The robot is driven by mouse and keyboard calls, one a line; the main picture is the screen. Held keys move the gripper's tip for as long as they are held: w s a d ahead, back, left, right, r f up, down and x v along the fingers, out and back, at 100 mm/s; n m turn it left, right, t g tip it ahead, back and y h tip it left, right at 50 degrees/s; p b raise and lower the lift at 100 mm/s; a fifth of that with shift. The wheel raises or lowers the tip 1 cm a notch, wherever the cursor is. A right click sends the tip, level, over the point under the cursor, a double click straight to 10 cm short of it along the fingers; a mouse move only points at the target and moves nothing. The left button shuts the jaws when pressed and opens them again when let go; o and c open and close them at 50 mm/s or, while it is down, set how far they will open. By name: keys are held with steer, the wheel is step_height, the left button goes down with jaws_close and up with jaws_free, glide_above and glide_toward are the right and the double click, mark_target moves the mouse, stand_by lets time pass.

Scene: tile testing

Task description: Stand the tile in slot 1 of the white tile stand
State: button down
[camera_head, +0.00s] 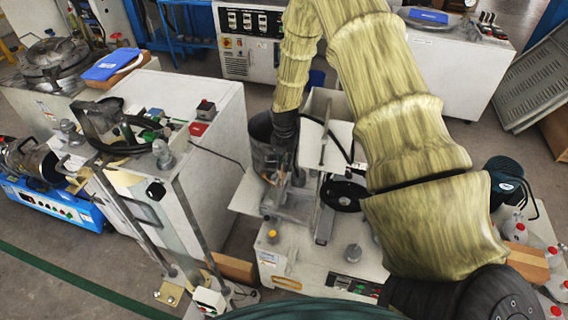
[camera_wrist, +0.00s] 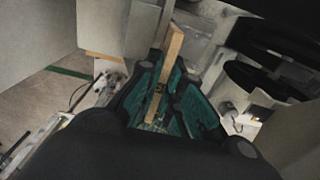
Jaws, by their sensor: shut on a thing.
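My gripper (camera_head: 273,182) points down over the middle machine in the head view. In the wrist view, my gripper (camera_wrist: 166,82) has its dark fingers with teal inner pads closed on a tile (camera_wrist: 173,50). The tile shows as a narrow tan strip, seen nearly edge-on, and sticks out beyond the fingertips. Its lower part is between the pads. In the head view the tile is too small to make out with certainty. I cannot clearly pick out the white tile stand or its slot 1 in either view.
The middle machine (camera_head: 318,262) has a pale flat plate (camera_head: 247,196), upright panels and a black wheel (camera_head: 343,196) close to my gripper. A tall white cabinet (camera_head: 215,135) stands to the left. Grey upright plates (camera_wrist: 142,28) are near the tile in the wrist view.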

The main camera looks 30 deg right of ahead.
steer(key=shift+r+p, duration=1.1)
steer(key=shift+r, duration=0.75)
